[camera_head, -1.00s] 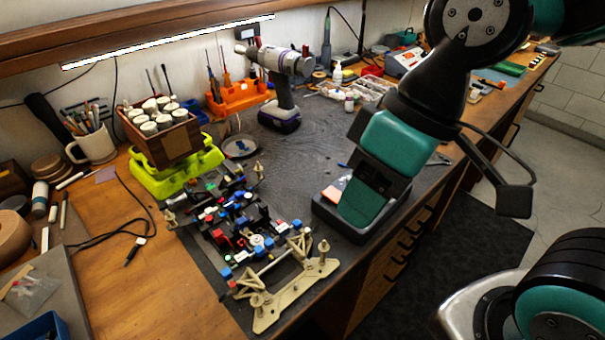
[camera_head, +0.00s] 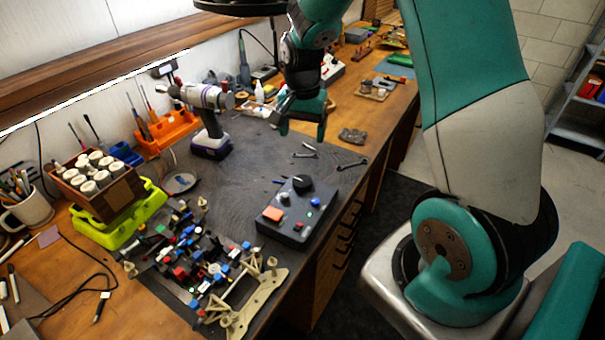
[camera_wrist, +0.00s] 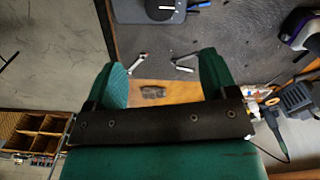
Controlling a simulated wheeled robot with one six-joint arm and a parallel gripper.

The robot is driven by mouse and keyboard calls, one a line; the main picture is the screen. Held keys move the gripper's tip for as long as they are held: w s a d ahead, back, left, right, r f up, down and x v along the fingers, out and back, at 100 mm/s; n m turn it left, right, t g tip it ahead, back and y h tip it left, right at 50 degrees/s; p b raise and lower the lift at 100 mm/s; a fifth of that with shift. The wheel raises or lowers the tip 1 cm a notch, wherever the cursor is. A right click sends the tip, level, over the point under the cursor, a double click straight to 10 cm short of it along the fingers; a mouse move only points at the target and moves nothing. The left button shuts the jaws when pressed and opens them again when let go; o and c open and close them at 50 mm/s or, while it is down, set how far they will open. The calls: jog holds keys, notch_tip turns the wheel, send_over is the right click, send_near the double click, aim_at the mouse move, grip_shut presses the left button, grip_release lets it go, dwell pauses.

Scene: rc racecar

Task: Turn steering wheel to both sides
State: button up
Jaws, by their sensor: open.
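A dark control box (camera_head: 283,231) lies on the grey mat, with a black round knob (camera_head: 303,184), an orange button (camera_head: 272,214) and small lit buttons. I see no other wheel-like control; the knob may be the steering wheel. The partly built car (camera_head: 205,262), with a cream front plate, is left of the box. My gripper (camera_head: 303,128) is open and empty above the bench, farther back than the box and apart from it. In the wrist view my open fingers (camera_wrist: 163,82) have nothing between them, and part of the box (camera_wrist: 150,14) shows at the top edge.
Loose wrenches (camera_head: 304,151) and a dark lump (camera_head: 352,135) lie on the bench near my gripper. A power drill (camera_head: 208,115) stands left of it. A bottle crate (camera_head: 98,183) is at the left. The mat between drill and box is mostly clear.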

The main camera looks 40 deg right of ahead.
aim_at(302, 180)
notch_tip(302, 180, down, 15)
jog(key=p, duration=0.3)
jog(key=shift+f, duration=0.15)
jog(key=shift+c, duration=0.4)
jog(key=c, duration=0.8)
jog(key=shift+c, duration=0.2)
jog(key=shift+n, duration=0.4)
jog(key=n+b, duration=0.2)
jog(key=n, duration=0.2)
jog(key=shift+f+n, duration=0.1)
jog(key=shift+n, duration=0.2)
jog(key=shift+n+b, duration=1.05)
jog(key=shift+n, duration=1.15)
